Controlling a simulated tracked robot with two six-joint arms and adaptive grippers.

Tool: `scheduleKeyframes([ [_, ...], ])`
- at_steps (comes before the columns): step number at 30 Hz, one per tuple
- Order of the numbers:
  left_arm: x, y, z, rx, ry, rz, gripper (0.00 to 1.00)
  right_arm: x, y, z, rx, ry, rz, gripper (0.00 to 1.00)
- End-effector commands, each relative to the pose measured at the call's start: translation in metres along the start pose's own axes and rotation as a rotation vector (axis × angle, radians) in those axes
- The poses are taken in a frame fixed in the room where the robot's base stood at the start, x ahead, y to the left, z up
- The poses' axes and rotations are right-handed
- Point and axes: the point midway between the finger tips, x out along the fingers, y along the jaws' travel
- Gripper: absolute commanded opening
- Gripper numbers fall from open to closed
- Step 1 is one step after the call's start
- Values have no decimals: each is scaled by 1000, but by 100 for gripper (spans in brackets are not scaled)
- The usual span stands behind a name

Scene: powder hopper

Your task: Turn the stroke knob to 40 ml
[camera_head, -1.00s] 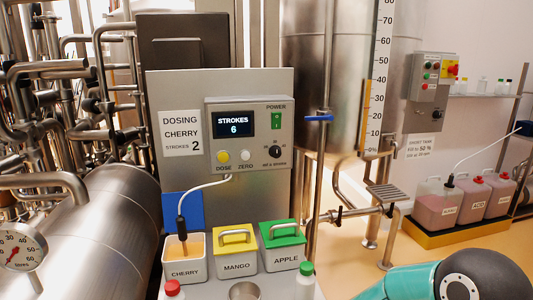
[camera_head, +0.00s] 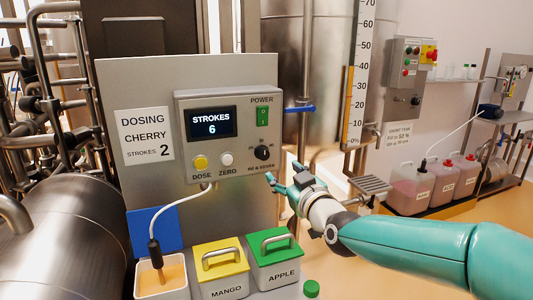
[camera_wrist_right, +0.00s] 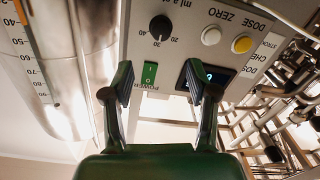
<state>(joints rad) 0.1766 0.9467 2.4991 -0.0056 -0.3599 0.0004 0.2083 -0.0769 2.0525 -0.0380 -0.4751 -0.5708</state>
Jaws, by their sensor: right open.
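The black stroke knob (camera_head: 262,153) is on the right side of the grey dosing control box (camera_head: 222,178), below the green power switch (camera_head: 262,116). In the right wrist view, which is upside down, the knob (camera_wrist_right: 160,28) shows beyond the fingers with a scale around it; its exact setting is too small to read surely. My right gripper (camera_head: 283,172) is open and empty, a little below and right of the knob, apart from it. In the wrist view its fingers (camera_wrist_right: 157,72) are spread. My left gripper is not in view.
The display (camera_head: 212,122) reads STROKES 6. The yellow DOSE button (camera_head: 201,162) and white ZERO button (camera_head: 226,159) sit left of the knob. Yellow-lidded mango (camera_head: 221,267) and green-lidded apple (camera_head: 274,262) containers stand below. A blue-handled valve (camera_head: 298,108) is right of the box.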

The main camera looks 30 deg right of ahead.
Motion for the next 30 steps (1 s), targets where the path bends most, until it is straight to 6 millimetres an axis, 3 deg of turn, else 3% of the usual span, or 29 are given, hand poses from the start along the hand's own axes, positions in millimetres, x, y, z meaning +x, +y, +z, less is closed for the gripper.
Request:
scheduleKeyframes([
  [9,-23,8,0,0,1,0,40,73,-4,-3,0,-1,-8,58],
  [15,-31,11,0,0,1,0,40,104,-4,-2,2,0,-7,58],
  [21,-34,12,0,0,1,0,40,118,-5,-1,1,1,-7,58],
  [30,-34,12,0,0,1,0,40,119,-5,-1,1,1,-7,57],
])
